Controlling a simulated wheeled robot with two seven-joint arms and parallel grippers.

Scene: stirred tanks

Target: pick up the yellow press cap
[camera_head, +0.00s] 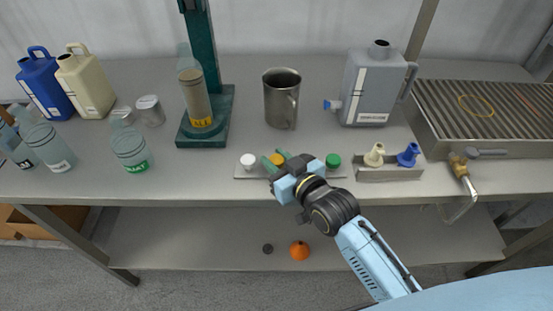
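The yellow press cap (277,159) sits on a thin grey strip (240,174) near the front edge of the bench. It is partly hidden by my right gripper (273,158), whose green fingertips stand at either side of it. The fingers look apart, with the cap showing between them. I cannot tell whether they touch it. A white cap (248,161) lies to its left on the strip, and a green cap (333,161) to its right. My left gripper is not in view.
A steel jug (282,97) stands behind the strip. A green stand (205,122) holds a cylinder to the left. A small rack (390,173) with a cream and a blue piece is to the right. An orange item (299,251) lies below the bench top.

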